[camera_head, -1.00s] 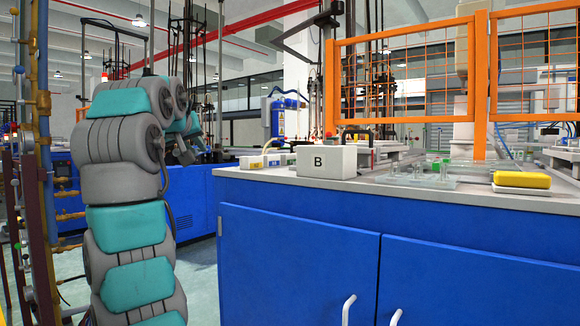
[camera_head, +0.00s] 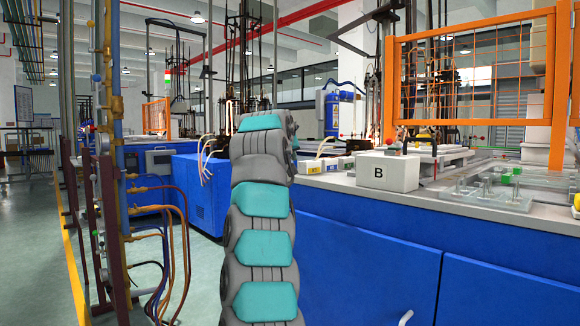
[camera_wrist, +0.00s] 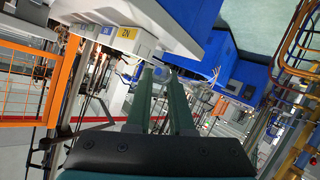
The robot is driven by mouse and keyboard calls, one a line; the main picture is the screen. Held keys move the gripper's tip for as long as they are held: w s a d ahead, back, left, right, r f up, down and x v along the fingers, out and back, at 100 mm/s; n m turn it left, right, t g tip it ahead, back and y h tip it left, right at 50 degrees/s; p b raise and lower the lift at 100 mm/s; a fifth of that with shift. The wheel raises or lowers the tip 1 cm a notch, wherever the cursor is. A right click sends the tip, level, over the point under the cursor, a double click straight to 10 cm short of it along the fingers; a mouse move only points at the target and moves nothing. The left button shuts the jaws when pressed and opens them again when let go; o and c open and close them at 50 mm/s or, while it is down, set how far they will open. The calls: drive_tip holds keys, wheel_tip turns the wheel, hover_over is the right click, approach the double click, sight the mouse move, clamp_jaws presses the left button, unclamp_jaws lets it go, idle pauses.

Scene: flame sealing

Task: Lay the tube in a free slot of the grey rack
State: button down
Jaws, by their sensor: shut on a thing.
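My gripper (camera_wrist: 160,75) shows in the wrist view as two green fingers a small distance apart. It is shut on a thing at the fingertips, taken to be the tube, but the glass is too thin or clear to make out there. In the head view my arm rises in the middle and its far end is hidden behind its own upper links, so the gripper does not show. I cannot make out the grey rack or its slots in either current view.
A blue bench (camera_head: 365,260) with a light top stands at the right. An orange mesh guard (camera_head: 475,75) stands behind. Pipes and hoses (camera_head: 110,190) stand at the left.

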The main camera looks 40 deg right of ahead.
drive_tip(key=shift+w+d+f, duration=0.1)
drive_tip(key=shift+d+f, duration=0.05)
drive_tip(key=shift+d, duration=0.05)
drive_tip(key=shift+f+b, duration=0.85)
drive_tip(key=shift+f, duration=0.8)
drive_tip(key=shift+f, duration=0.2)
drive_tip(key=c, duration=0.8)
unclamp_jaws()
drive_tip(key=shift+r, duration=0.1)
drive_tip(key=b+v, duration=0.1)
drive_tip(key=v, duration=1.1)
drive_tip(key=shift+r, duration=0.25)
